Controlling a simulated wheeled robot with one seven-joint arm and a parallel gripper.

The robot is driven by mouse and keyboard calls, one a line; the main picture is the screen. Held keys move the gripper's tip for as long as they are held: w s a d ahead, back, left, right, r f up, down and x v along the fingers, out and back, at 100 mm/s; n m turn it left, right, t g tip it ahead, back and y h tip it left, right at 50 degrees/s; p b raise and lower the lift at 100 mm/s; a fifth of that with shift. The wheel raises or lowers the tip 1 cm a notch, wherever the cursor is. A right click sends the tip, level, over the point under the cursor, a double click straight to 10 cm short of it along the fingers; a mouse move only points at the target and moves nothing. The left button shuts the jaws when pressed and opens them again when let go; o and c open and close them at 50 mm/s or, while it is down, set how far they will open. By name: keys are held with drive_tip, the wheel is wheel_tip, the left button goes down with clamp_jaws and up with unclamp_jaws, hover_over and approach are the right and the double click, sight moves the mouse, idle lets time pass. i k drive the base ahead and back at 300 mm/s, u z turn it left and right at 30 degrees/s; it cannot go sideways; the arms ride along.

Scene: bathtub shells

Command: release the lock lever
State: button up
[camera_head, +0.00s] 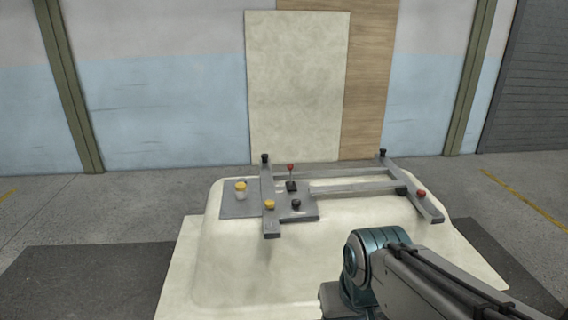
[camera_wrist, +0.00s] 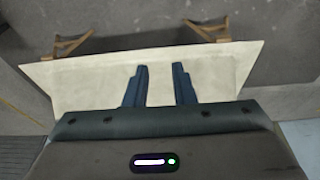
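A small upright lever with a red knob (camera_head: 291,168) stands on a black base (camera_head: 291,186) on the grey plate of the fixture, in the head view. Another red knob (camera_head: 421,193) sits on the right arm of the grey frame (camera_head: 350,187). I cannot tell for sure which is the lock lever. My gripper (camera_wrist: 160,69) shows in the wrist view with its two dark fingers apart and nothing between them. Neither red knob is in the wrist view. In the head view my arm comes in at the lower right, and the gripper is out of sight.
The frame lies on a cream bathtub shell (camera_head: 240,262). A yellow-capped part (camera_head: 240,187), a yellow knob (camera_head: 269,204) and black knobs stand around the lever. The wrist view shows a cream panel (camera_wrist: 85,82) with brown brackets (camera_wrist: 72,45). Grey floor lies around the shell.

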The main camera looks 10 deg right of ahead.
sight(290, 166)
drive_tip(key=z, duration=0.35)
drive_tip(key=i, duration=2.1)
drive_tip(key=u, duration=0.7)
